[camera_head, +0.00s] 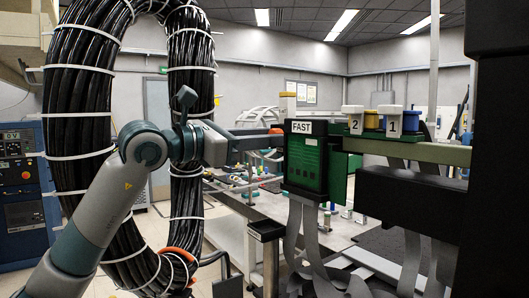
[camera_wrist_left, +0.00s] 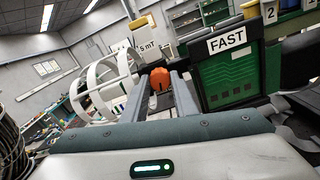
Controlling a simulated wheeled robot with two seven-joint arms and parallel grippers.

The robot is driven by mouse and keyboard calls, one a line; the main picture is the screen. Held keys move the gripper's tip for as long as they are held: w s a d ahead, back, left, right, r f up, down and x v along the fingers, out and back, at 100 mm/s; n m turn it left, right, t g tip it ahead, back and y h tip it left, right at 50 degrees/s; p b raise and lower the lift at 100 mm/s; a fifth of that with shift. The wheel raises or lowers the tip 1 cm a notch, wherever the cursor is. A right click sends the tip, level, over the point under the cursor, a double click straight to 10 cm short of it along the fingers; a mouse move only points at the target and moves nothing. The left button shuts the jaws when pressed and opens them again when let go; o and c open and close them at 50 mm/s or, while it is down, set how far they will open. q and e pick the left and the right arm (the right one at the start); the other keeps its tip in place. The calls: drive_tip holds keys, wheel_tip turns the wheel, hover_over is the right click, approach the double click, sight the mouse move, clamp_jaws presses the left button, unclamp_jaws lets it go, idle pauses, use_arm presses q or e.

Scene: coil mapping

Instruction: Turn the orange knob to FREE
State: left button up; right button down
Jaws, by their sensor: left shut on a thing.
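The orange knob (camera_wrist_left: 160,79) sits between the fingertips of my left gripper (camera_wrist_left: 164,84) in the left wrist view, with the gripper shut on it. In the head view, my left gripper (camera_head: 268,134) reaches right to the side of the dark green box, and only a small part of the knob (camera_head: 276,131) shows. The green box (camera_head: 305,160) carries a white "FAST" label (camera_head: 302,127). The same label (camera_wrist_left: 227,40) is just right of the knob in the left wrist view. No "FREE" marking is legible. My right gripper is not in view.
Yellow and blue spools with tags "2" (camera_head: 355,124) and "1" (camera_head: 393,123) stand on the beam right of the box. Grey straps (camera_head: 310,235) hang below. A white ring frame (camera_wrist_left: 103,80) with a "5 mT" sign (camera_wrist_left: 146,48) is beyond.

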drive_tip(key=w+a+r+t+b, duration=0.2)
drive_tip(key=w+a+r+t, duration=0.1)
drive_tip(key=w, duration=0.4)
use_arm(q)
drive_tip(key=shift+m+b, duration=1.4)
drive_tip(key=shift+m, duration=1.8)
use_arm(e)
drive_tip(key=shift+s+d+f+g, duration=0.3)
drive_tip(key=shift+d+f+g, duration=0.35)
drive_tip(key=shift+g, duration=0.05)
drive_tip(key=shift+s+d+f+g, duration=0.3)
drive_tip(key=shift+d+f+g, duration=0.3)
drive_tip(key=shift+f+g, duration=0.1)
use_arm(q)
drive_tip(key=o, duration=0.8)
drive_tip(key=shift+c, duration=0.2)
